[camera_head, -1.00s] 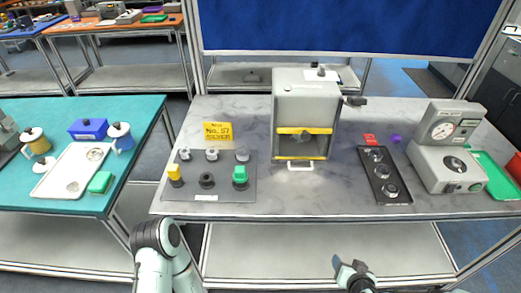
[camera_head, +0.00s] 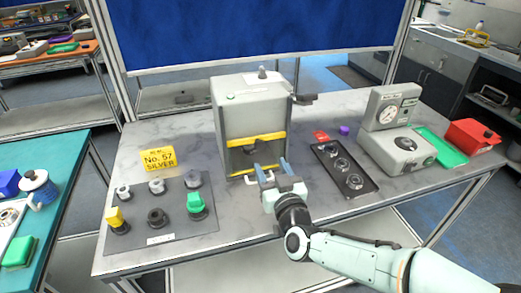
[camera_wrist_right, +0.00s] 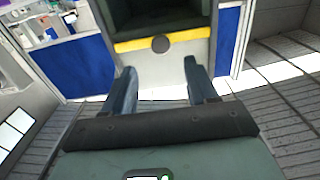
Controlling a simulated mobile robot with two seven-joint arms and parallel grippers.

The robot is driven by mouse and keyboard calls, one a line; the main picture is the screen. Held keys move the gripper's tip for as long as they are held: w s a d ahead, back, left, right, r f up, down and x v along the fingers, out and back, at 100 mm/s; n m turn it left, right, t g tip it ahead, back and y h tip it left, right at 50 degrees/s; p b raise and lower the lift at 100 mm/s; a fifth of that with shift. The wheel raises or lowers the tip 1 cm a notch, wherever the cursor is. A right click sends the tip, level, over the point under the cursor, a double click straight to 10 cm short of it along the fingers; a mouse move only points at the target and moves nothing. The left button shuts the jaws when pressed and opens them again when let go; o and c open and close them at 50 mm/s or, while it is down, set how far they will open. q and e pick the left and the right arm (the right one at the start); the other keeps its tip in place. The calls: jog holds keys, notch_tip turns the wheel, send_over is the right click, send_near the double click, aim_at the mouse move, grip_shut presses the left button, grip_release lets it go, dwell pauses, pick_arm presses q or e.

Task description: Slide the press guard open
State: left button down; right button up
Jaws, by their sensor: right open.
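The press (camera_head: 232,110) is a grey box on the bench, open at the front. Its guard has a yellow upper band (camera_head: 256,138) and a yellow lower edge across the lower front, with a white handle (camera_head: 251,180) at the bottom. My right gripper (camera_head: 273,167) is open in front of the guard, its fingers at the handle's right part and partly hiding it. In the right wrist view my open fingers (camera_wrist_right: 160,78) point at the press front, below a yellow band (camera_wrist_right: 185,36). Contact with the handle cannot be told. My left gripper is not in view.
A dark board with several knobs (camera_head: 150,238) lies left of the press, by a yellow sign (camera_head: 158,160). A black tray (camera_head: 343,168) lies close right of my gripper. A grey gauge device (camera_head: 390,152), green tray (camera_head: 440,147) and red box (camera_head: 473,136) stand farther right.

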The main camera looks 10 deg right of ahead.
aim_at(261, 147)
jog(key=w+p, duration=0.1)
jog(key=w, duration=0.7)
jog(key=shift+a, duration=0.15)
jog(key=shift+s, duration=0.1)
